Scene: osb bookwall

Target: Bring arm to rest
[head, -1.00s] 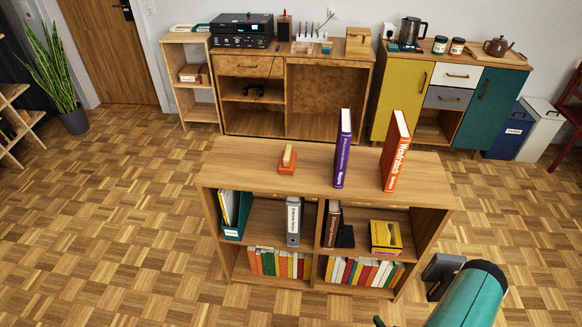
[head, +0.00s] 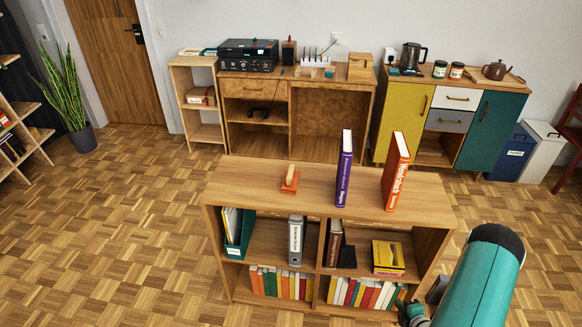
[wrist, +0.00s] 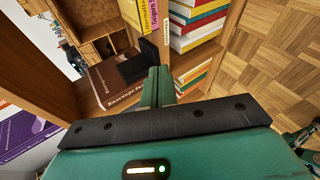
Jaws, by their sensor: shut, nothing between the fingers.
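My gripper (wrist: 160,88) shows in the wrist view with its two green fingers together and nothing between them. It points at the open front of the low wooden bookshelf, which looks tilted in that view. A brown book (wrist: 118,80) and a black bookend (wrist: 140,64) show just beyond the fingertips. In the head view my teal arm fills the lower right corner, beside the right end of the bookshelf (head: 240,180).
A purple book (head: 344,170) and an orange book (head: 396,170) stand upright on the bookshelf top. A red-based wooden object (head: 290,180) is left of them. The floor to the left is clear.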

